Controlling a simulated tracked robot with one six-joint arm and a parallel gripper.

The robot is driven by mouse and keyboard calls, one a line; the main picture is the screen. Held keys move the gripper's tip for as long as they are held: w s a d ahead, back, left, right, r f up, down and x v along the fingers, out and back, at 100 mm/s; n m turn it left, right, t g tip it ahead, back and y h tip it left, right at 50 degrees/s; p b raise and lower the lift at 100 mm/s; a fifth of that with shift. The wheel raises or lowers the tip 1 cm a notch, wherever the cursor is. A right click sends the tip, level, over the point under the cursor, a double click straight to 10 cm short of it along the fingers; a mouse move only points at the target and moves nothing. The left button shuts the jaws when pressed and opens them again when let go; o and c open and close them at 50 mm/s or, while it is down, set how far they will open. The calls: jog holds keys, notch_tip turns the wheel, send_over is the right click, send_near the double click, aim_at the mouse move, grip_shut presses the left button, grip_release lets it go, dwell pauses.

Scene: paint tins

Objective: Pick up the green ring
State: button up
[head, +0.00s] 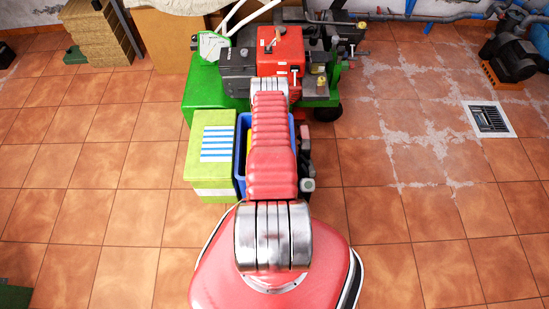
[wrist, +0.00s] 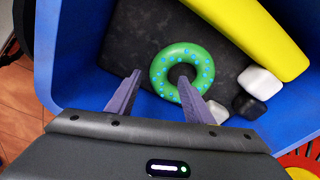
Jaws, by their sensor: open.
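The green ring (wrist: 164,66) with light blue dots lies on a dark surface inside the blue bin, in the wrist view. My gripper (wrist: 161,82) is open, its two grey fingers spread apart and pointing into the bin. The right fingertip overlaps the ring's hole in the picture; the left fingertip is left of the ring. I cannot tell whether either finger touches it. In the head view my arm covers most of the blue bin (head: 241,150), and the ring is hidden there.
A yellow object (wrist: 245,35) lies along the bin's right side. A white block (wrist: 259,82) and a black block (wrist: 248,106) are right of the ring. A yellow-green box (head: 212,160) stands left of the bin; a green and red machine (head: 281,50) stands behind.

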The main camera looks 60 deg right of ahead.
jog(key=shift+s+d+f, duration=0.1)
jog(key=shift+f, duration=0.85)
jog(key=shift+s+d+f, duration=0.1)
jog(key=shift+f, duration=0.8)
grip_shut()
